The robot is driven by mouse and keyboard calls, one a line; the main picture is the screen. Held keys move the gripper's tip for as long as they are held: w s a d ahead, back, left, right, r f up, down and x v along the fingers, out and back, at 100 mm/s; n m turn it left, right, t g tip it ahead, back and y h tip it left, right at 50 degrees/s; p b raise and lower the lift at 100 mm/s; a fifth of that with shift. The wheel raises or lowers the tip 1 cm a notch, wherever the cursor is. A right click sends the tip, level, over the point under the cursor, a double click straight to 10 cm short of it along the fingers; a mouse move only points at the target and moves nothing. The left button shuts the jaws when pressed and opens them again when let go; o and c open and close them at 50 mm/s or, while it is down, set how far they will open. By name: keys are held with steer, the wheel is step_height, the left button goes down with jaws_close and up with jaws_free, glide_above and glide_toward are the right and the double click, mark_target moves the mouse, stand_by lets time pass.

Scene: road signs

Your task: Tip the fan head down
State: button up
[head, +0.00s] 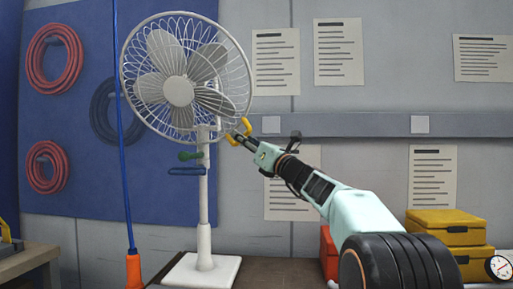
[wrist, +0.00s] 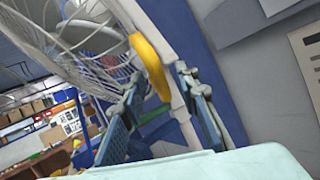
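The white fan (head: 179,90) stands upright on a pole with a square base (head: 202,271). Its caged head faces left of the camera and looks roughly level or slightly raised. A yellow handle (head: 247,126) sticks out behind the head on the right. My gripper (head: 238,137) is at this handle, reaching in from the lower right. In the wrist view the two blue-grey fingers (wrist: 160,82) are spread, and the yellow handle (wrist: 150,62) shows between and beyond their tips. Whether a finger touches it is unclear. The fan cage (wrist: 65,40) fills the upper left there.
A blue cord (head: 122,150) hangs left of the fan. Yellow boxes (head: 447,229) and a dial (head: 499,267) are at the lower right. A grey rail (head: 350,124) runs along the wall behind.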

steer(key=v, duration=1.1)
steer(key=shift+s, duration=0.15)
